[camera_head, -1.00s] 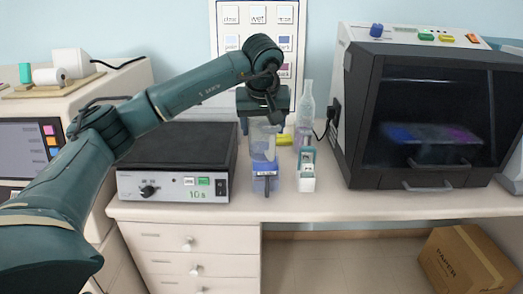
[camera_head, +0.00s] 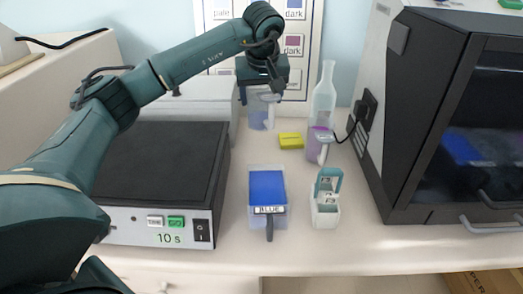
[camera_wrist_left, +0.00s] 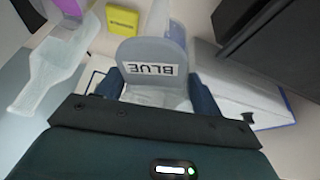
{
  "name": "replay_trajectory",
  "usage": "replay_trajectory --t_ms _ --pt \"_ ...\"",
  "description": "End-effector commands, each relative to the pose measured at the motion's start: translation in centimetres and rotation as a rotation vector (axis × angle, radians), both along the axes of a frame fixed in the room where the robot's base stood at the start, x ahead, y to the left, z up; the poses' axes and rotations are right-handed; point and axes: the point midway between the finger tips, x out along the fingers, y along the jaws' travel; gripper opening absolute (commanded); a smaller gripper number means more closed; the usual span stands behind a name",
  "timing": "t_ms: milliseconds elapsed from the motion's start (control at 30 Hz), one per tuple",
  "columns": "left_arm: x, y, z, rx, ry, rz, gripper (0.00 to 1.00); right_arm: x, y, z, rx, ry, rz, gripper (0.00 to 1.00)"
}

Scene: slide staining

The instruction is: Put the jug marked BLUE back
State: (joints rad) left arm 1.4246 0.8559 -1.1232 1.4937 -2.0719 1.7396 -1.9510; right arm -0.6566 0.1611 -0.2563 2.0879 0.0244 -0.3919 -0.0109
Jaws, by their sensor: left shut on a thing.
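The jug marked BLUE (camera_wrist_left: 152,88) is a clear grey vessel with a white label that faces the left wrist camera. My left gripper (camera_head: 263,88) is shut on it, with a finger on each side. In the head view the jug (camera_head: 260,116) hangs upright below the gripper at the back of the bench, with bluish content low in it. I cannot tell whether its base touches the bench. A staining tray with blue liquid and a BLUE label (camera_head: 268,210) stands at the front, clear of the jug. My right gripper is out of view.
A yellow block (camera_head: 291,141), a purple jug (camera_head: 318,148) and a tall clear bottle (camera_head: 323,95) stand right of the held jug. The hot plate (camera_head: 150,165) is left, a dark cabinet (camera_head: 450,120) right.

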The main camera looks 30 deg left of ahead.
Motion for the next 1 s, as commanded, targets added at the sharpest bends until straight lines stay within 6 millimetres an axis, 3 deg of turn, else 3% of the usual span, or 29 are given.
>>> replay_trajectory --t_ms 400,633,800,1000 --pt "-0.1 0.0 -6.2 -0.001 0.002 0.000 0.33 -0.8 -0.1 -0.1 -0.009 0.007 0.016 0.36" --pt "-0.1 0.0 -8.1 -0.002 0.000 0.001 0.33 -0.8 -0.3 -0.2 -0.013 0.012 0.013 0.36" --pt "-0.1 0.0 -10.5 -0.001 0.002 0.000 0.33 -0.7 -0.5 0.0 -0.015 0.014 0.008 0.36" --pt "0.0 0.0 -11.0 -0.001 -0.002 0.000 0.33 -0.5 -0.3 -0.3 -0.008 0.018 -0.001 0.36"
